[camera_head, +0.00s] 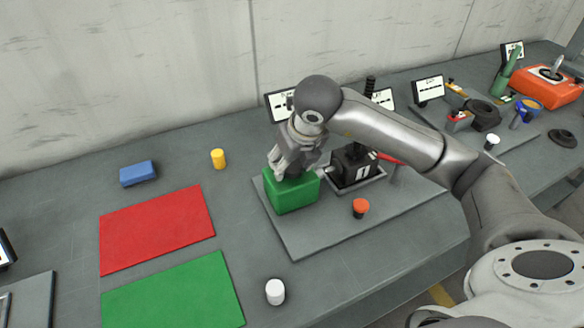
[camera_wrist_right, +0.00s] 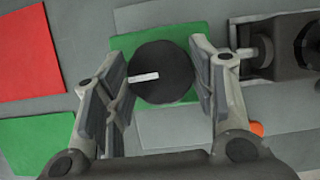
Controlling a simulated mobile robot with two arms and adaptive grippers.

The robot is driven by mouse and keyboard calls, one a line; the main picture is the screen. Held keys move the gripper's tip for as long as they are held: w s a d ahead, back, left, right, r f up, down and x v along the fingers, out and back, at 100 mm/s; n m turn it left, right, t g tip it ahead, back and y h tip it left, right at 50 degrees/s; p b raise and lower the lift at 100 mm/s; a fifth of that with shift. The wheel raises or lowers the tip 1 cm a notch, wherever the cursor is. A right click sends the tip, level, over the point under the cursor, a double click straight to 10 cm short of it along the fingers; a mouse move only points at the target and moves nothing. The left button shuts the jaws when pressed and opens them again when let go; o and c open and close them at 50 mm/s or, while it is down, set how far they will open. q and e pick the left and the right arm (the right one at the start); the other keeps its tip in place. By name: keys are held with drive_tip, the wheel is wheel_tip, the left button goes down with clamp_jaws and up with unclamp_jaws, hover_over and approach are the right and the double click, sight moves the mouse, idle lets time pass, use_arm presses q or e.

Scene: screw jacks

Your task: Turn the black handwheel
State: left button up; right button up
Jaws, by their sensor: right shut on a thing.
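The black handwheel (camera_wrist_right: 172,82) is a round dark disc with a white mark on it, seen from above in the right wrist view. It sits on top of the green block (camera_head: 293,197), which stands on a grey plate. My right gripper (camera_head: 287,163) points down over the block, and its fingers (camera_wrist_right: 160,88) are on both sides of the wheel, shut on it. In the head view the gripper mostly hides the wheel. The white mark points left in the wrist view. My left gripper is not in view.
A black device (camera_head: 353,168) with a red lever stands right of the green block. An orange-topped knob (camera_head: 360,208) is in front of it.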

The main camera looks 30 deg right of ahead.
drive_tip(key=m+h+b, duration=0.1)
drive_tip(key=m, duration=0.2)
drive_tip(key=shift+w, duration=0.1)
drive_tip(key=shift+a+r+m+h, duration=0.15)
drive_tip(key=shift+m+h, duration=0.25)
drive_tip(key=shift+m, duration=0.5)
drive_tip(key=shift+m+g, duration=0.3)
drive_tip(key=shift+m, duration=0.2)
drive_tip(key=m+p, duration=0.1)
drive_tip(key=m+h+p, duration=0.1)
drive_tip(key=m+p, duration=0.1)
drive_tip(key=shift+r+g+h, duration=0.2)
drive_tip(key=shift+g+h, duration=0.1)
drive_tip(key=shift+g, duration=0.1)
drive_tip(key=shift+w+f+m+g+h+p, duration=0.15)
drive_tip(key=shift+m+g+p, duration=0.1)
drive_tip(key=shift+m+p, duration=0.6)
drive_tip(key=shift+f+m+g+h+p, duration=0.15)
drive_tip(key=shift+m+g+p, duration=0.1)
drive_tip(key=shift+m+p, duration=0.55)
drive_tip(key=o, duration=1)
drive_tip(key=shift+o, duration=0.2)
